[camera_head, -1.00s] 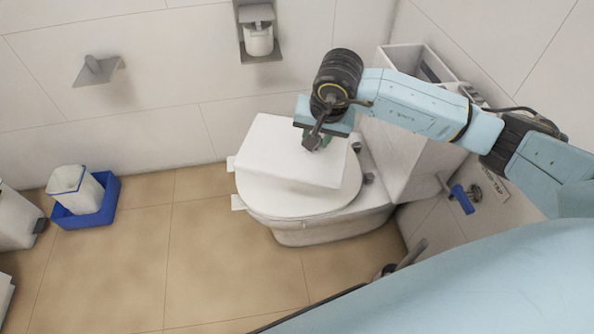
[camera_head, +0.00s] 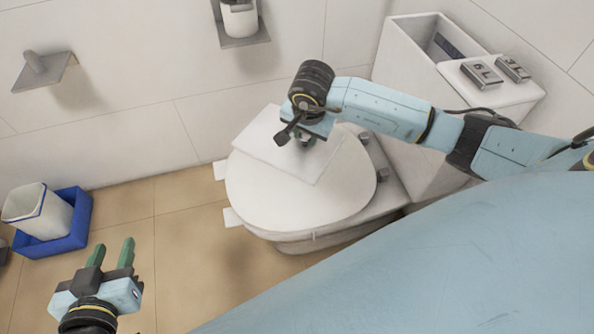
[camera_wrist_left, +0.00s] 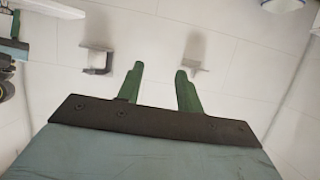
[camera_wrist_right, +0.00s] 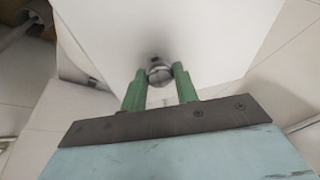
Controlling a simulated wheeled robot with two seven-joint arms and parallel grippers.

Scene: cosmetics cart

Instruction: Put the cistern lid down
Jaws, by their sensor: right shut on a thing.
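The cistern lid (camera_head: 283,157) is a flat white slab with a small round knob. It is over the closed toilet seat lid (camera_head: 340,190) in the head view; I cannot tell whether it touches it. My right gripper (camera_head: 300,140) is shut on the lid's knob, and the right wrist view shows the fingers (camera_wrist_right: 160,82) on both sides of the grey knob (camera_wrist_right: 159,73). The open cistern (camera_head: 440,40) stands behind at the right, its inside partly visible. My left gripper (camera_head: 112,252) is open and empty over the floor at the lower left.
A blue tray (camera_head: 70,238) with a white bin (camera_head: 38,212) stands on the floor at the left. Two labelled blocks (camera_head: 481,75) lie on a ledge beside the cistern opening. A toilet brush holder (camera_head: 240,20) and a paper holder (camera_head: 42,70) are on the wall. The tan floor between is clear.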

